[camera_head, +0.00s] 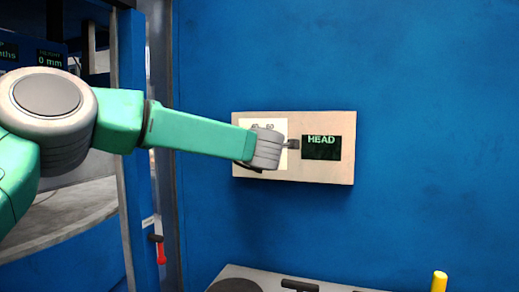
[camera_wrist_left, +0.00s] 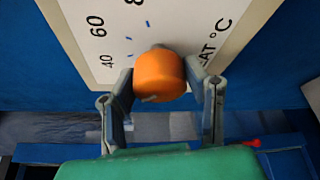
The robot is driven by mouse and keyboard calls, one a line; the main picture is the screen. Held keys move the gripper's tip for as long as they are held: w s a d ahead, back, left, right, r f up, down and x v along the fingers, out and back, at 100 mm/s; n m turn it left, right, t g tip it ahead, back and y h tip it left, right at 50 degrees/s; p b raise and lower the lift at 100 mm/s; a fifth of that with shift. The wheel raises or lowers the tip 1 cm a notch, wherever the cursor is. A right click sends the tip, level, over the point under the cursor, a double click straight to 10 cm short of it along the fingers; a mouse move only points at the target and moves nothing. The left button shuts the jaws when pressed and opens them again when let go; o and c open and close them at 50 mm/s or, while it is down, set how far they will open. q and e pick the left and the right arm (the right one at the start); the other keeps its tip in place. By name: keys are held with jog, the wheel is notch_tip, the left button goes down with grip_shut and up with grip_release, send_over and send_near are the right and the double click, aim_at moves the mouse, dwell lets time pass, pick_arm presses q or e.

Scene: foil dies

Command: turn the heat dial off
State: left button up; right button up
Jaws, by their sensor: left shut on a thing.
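The heat dial is an orange knob (camera_wrist_left: 160,76) on a white scale plate (camera_wrist_left: 85,15) marked 40, 60, 80 and °C in the left wrist view. My left gripper (camera_wrist_left: 163,88) has a finger on each side of the knob and is shut on it. A pale mark shows near the knob's lower edge. In the head view my left arm reaches to the wall panel (camera_head: 340,172), and its wrist hides the knob and most of the scale. My right gripper is not in view.
A dark display (camera_head: 321,148) reading HEAD sits on the panel, right of the scale. The panel is on a blue wall (camera_head: 430,120). A grey surface with dark parts and a yellow post (camera_head: 439,281) lies below. A red handle (camera_head: 161,252) hangs at lower left.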

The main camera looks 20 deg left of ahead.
pick_arm(q)
jog(key=n, duration=0.2)
jog(key=n+g+h, duration=0.1)
jog(key=shift+f+n+h, duration=0.3)
jog(key=shift+f+n, duration=0.1)
jog(key=shift+g, duration=0.3)
jog(key=o, duration=1.2)
jog(key=shift+c, duration=0.2)
jog(key=shift+a, duration=0.1)
jog(key=shift+r, duration=0.15)
jog(key=shift+s+r, duration=0.2)
jog(key=shift+s, duration=0.15)
jog(key=v, duration=1.1)
jog(key=shift+f, duration=0.25)
